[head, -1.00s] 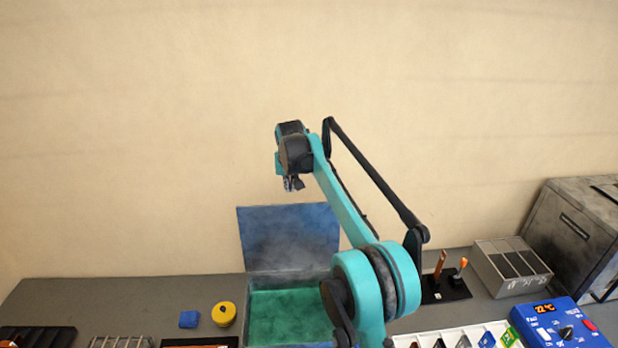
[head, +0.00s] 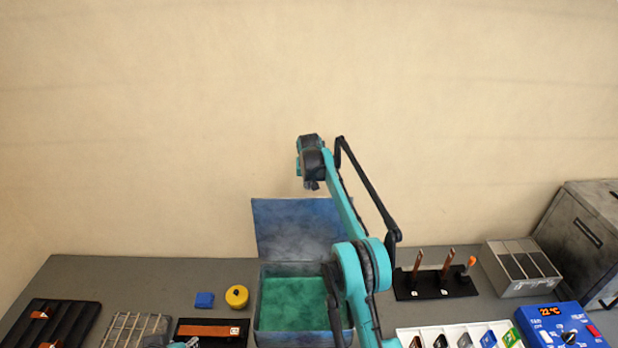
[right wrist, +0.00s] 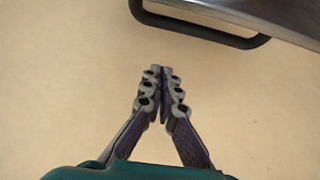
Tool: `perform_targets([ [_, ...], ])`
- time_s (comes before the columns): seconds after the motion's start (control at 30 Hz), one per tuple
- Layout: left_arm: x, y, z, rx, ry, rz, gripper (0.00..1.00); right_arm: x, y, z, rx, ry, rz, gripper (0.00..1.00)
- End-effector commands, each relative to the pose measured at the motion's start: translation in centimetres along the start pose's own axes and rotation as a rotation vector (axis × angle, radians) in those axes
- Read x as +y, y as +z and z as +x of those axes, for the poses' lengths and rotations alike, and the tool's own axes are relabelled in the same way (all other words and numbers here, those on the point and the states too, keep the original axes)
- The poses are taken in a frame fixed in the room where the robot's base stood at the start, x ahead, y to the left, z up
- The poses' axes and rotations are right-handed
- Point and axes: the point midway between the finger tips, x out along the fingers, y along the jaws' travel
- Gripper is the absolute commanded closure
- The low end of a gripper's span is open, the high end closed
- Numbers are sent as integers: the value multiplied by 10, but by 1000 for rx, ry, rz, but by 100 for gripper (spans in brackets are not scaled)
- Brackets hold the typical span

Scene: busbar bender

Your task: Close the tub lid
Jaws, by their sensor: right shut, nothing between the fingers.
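The tub (head: 258,318) is a blue-grey box with a green inside, standing on the bench. Its lid (head: 293,230) is open and stands upright at the tub's back edge. My right gripper (head: 312,185) is above the lid's top edge, a little right of its middle. In the right wrist view its fingers (right wrist: 163,72) are shut with nothing between them. That view also shows a grey panel with a dark bar handle (right wrist: 200,30) beyond the fingertips, apart from them; I cannot tell for sure that it is the lid. A small part of what looks like my left gripper (head: 185,343) shows at the bottom edge.
A yellow round piece (head: 237,296) and a blue block (head: 204,299) lie left of the tub. A black stand (head: 435,286) with upright pieces, a grey slotted box (head: 521,268) and a blue control unit (head: 560,330) are to the right. The wall is behind.

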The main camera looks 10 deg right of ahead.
Motion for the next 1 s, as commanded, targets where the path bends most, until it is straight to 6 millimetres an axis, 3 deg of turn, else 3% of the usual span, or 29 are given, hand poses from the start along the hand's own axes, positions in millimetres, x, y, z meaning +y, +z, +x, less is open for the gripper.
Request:
perform_targets([
  [0.07,0,-2,-3,0,0,0,69,0,0,7,0,0,0,100],
  [0.6,0,-4,-6,0,0,0,69,0,36,-6,0,0,0,100],
  [1.0,0,-4,-6,0,0,0,69,0,38,-6,1,0,0,100],
])
